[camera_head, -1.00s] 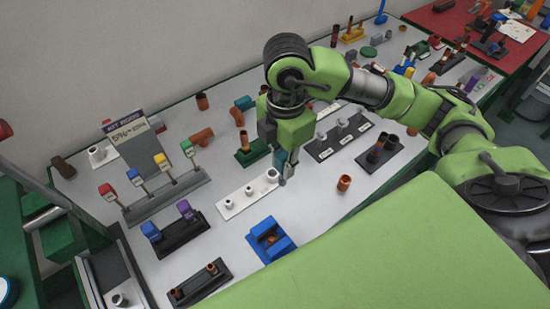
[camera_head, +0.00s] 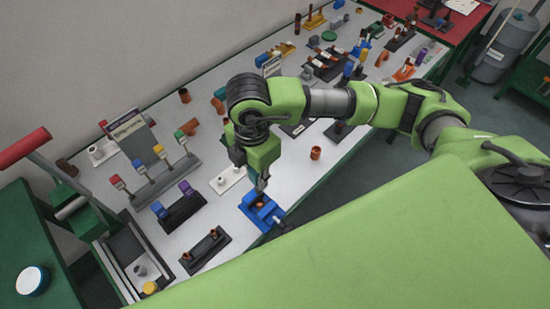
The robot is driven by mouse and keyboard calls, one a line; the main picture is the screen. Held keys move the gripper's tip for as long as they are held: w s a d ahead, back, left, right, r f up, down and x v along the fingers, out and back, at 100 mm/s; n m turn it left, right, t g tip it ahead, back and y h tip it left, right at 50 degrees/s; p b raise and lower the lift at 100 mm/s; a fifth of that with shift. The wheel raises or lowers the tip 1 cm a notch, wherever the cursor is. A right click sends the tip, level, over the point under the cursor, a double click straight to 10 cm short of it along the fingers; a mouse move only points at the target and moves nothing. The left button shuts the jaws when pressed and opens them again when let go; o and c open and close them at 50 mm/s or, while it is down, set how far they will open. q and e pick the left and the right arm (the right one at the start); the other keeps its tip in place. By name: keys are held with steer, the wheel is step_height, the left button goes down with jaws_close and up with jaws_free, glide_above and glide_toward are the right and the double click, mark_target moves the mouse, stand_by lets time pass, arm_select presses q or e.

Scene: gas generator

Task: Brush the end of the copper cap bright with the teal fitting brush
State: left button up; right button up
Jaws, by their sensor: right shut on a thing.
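A blue holder (camera_head: 250,213) sits near the front edge of the light table, with a small copper piece, seemingly the copper cap (camera_head: 261,204), in its middle. My right gripper (camera_head: 261,180) points down just above the holder. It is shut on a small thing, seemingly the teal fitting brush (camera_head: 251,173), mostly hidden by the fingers. I cannot tell whether the brush touches the cap. My left gripper is not in view.
A rack of coloured-handled brushes (camera_head: 160,182) and a dark stand with blue and purple pieces (camera_head: 182,213) stand to the left. A black block with copper pieces (camera_head: 205,250) lies in front. A loose copper ring (camera_head: 316,153) stands right. A red lever (camera_head: 25,147) rises at far left.

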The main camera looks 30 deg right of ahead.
steer(key=shift+f, duration=0.4)
steer(key=shift+w, duration=0.1)
arm_select(q)
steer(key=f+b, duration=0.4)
steer(key=b, duration=0.1)
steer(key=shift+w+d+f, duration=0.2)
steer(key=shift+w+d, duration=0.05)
arm_select(e)
step_height(320, 180, down, 6)
steer(key=shift+r, duration=0.25)
arm_select(q)
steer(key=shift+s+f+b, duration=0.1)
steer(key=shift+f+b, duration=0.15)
steer(key=shift+b, duration=0.1)
stand_by(0.4)
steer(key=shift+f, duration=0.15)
arm_select(e)
steer(key=shift+f, duration=0.15)
